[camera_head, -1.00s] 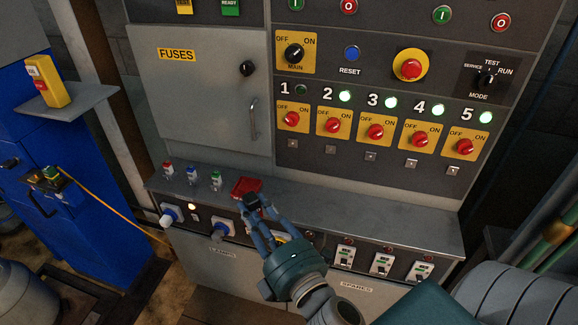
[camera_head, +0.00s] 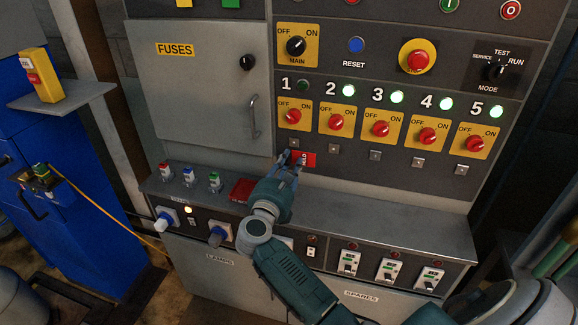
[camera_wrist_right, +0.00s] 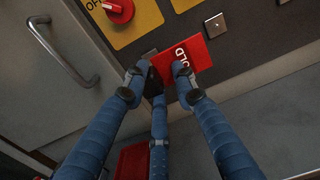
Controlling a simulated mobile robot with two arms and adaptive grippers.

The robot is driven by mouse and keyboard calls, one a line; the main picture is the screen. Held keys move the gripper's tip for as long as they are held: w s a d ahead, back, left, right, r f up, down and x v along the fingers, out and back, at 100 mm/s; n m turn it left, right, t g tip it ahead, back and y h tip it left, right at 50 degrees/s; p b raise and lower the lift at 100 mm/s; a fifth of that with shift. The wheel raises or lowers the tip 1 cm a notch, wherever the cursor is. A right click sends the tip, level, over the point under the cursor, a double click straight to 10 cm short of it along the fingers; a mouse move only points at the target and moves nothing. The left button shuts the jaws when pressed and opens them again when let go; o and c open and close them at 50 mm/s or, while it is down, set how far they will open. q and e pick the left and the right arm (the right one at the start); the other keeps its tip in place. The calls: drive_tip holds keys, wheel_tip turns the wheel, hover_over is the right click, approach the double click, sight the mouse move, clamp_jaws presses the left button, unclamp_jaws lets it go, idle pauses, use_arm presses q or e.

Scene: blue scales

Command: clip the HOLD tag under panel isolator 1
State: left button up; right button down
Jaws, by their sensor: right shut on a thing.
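The red HOLD tag (camera_head: 308,160) is in my right gripper (camera_head: 289,160), just below panel isolator 1 (camera_head: 293,116). Isolator 1 has a red knob on a yellow plate, and its lamp (camera_head: 303,87) is dark. The small square clip (camera_head: 294,144) under it is just above the fingertips. In the right wrist view the tag (camera_wrist_right: 180,55) stands tilted at the fingertips (camera_wrist_right: 160,82), close to the panel face. Whether it touches the clip (camera_wrist_right: 149,54) I cannot tell. My left gripper is not in view.
Isolators 2 to 5 have green lamps lit and square clips below, such as isolator 2's clip (camera_head: 331,150). A red tray (camera_head: 242,191) and several small coloured-top pieces (camera_head: 189,177) are on the grey ledge (camera_head: 390,217). The fuse door handle (camera_head: 254,117) sticks out at left.

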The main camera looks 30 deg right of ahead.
sight(292, 157)
drive_tip(key=shift+w, duration=0.1)
drive_tip(key=shift+b+x, duration=0.55)
drive_tip(key=shift+x, duration=2.3)
drive_tip(key=shift+b, duration=0.45)
drive_tip(key=shift+w+d, duration=0.3)
drive_tip(key=shift+d, duration=0.05)
idle(0.6)
drive_tip(key=c, duration=1.3)
unclamp_jaws()
drive_tip(key=v, duration=1.1)
drive_tip(key=shift+s+a, duration=0.3)
drive_tip(key=shift+a, duration=0.05)
